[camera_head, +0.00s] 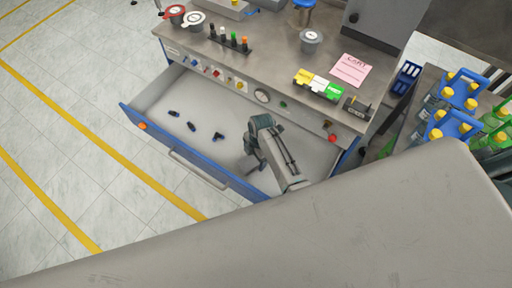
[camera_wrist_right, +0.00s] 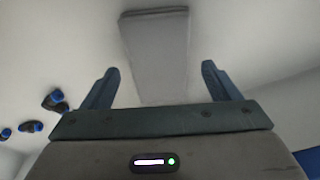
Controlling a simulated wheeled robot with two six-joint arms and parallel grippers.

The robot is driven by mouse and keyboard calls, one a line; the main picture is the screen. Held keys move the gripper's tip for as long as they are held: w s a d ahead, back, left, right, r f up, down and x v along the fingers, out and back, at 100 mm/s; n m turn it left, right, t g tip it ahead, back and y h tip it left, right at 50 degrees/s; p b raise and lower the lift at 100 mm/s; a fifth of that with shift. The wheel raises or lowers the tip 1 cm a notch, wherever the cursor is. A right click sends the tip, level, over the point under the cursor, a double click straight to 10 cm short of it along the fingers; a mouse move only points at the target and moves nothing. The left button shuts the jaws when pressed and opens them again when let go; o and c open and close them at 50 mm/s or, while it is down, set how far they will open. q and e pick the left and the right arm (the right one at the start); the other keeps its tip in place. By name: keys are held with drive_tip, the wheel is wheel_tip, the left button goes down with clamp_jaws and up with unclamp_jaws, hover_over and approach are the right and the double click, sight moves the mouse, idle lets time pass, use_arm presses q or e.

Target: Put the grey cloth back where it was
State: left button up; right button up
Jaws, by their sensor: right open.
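The grey cloth (camera_wrist_right: 158,50) lies folded in a long flat rectangle on the pale drawer floor, as the right wrist view shows. My right gripper (camera_wrist_right: 160,78) is open, and the near end of the cloth shows between its two fingers. I cannot tell whether the fingers touch it. In the head view my right gripper (camera_head: 250,165) reaches down into the right part of the open drawer (camera_head: 215,178). There the cloth is hard to tell apart from the gripper and the drawer floor. My left gripper is not in view.
Several small dark-blue parts (camera_head: 191,126) lie in the drawer's left part. Above the drawer, the worktop (camera_head: 262,65) holds cups, coloured pegs, a pink card (camera_head: 351,70) and coloured blocks (camera_head: 318,84). Bottles in blue carriers (camera_head: 455,125) stand at the right. The drawer walls bound the gripper.

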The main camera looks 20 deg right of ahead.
wheel_tip(320, 180, up, 11)
drive_tip(key=d, duration=0.1)
drive_tip(key=shift+w+d, duration=0.2)
drive_tip(key=shift+d, duration=0.05)
drive_tip(key=shift+f, duration=0.1)
idle(1.1)
